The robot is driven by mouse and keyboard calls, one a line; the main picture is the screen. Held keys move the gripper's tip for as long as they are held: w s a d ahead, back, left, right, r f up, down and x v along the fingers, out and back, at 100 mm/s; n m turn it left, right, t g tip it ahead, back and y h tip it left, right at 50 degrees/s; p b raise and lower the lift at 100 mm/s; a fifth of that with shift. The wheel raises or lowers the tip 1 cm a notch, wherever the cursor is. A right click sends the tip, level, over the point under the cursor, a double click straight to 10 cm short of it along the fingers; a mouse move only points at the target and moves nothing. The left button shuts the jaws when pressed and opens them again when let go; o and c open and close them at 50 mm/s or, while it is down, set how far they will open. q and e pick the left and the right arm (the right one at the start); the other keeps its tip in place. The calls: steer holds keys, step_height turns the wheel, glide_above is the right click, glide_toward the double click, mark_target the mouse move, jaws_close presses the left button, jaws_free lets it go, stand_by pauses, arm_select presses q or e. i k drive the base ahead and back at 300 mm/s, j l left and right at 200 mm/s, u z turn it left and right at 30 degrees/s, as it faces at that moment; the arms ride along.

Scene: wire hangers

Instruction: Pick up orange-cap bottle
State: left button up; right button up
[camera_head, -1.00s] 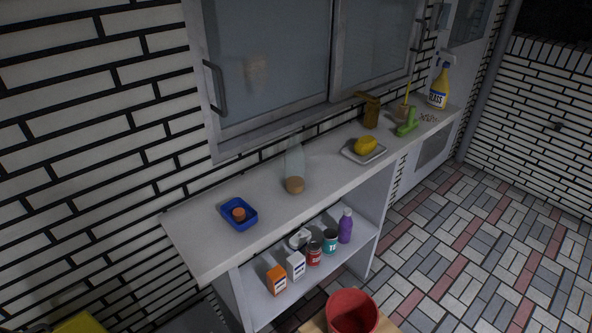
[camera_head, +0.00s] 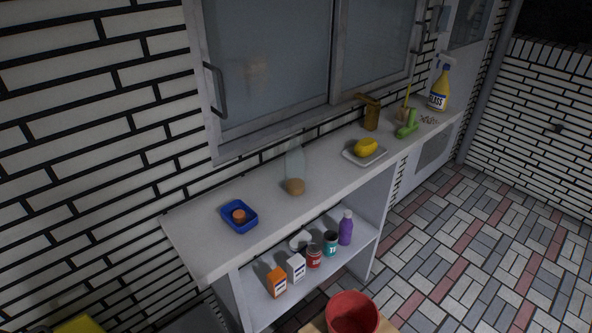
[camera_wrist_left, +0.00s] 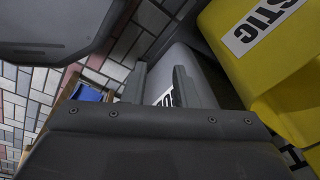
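A clear bottle-like object (camera_head: 295,163) with a tan-brown lower part stands mid-counter. A purple bottle (camera_head: 346,228) with a pale cap stands on the shelf below. My left gripper (camera_wrist_left: 158,82) shows in the left wrist view with its fingers apart and nothing between them. It is outside the head view. My right gripper is not in view.
The counter (camera_head: 265,192) also holds a yellow object on a white dish (camera_head: 350,156), a brown dispenser (camera_head: 371,115), a green item (camera_head: 407,129) and a spray bottle (camera_head: 439,88). Boxes and cans stand on the shelf. A red bucket (camera_head: 352,300) stands in front. Yellow (camera_wrist_left: 275,60) and grey bins are near my left gripper.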

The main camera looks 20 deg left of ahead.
mark_target(295, 159)
steer(key=i+l, duration=0.6)
steer(key=l, duration=0.25)
steer(key=i+l+u, duration=0.1)
steer(key=i+l, duration=0.2)
steer(key=u, duration=0.4)
steer(key=l+u, duration=0.15)
steer(key=u, duration=0.25)
steer(key=l+u, duration=0.1)
steer(key=u, duration=0.65)
